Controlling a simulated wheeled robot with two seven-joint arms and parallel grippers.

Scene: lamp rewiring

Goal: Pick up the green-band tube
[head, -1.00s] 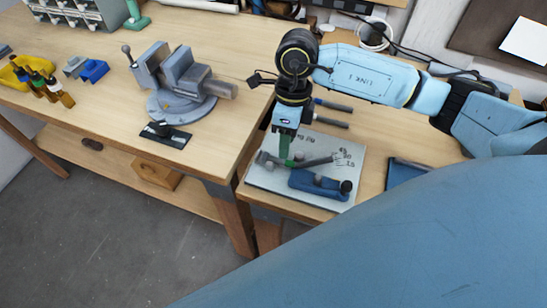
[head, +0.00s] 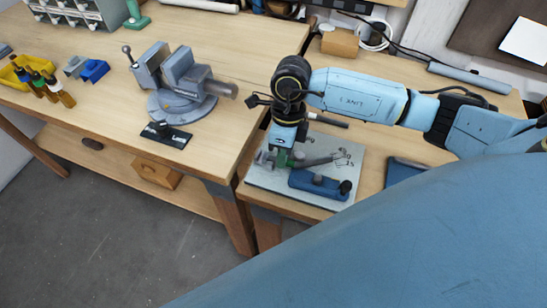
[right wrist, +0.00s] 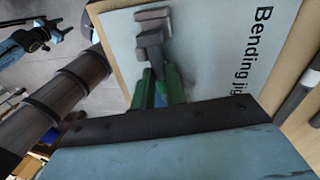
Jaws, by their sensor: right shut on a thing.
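My right gripper (head: 281,158) points down at the left part of the bending jig plate (head: 262,180) in the head view. It is shut on the green-band tube (head: 318,160), a dark grey bar with green near its left end, low over the plate. The grip itself is partly hidden by the gripper. In the right wrist view the green finger parts (right wrist: 158,88) stand over the pale plate, with a grey block-like part (right wrist: 150,38) beyond them. A blue and black arm part, probably of my left arm, shows small at top left there; its jaws are unclear.
A blue jig piece (head: 318,184) with a black knob sits on the plate's front right. Another dark tube (head: 330,121) lies behind the plate. A grey vise (head: 180,85) stands on the left bench. A dark blue tray (head: 405,172) lies to the right.

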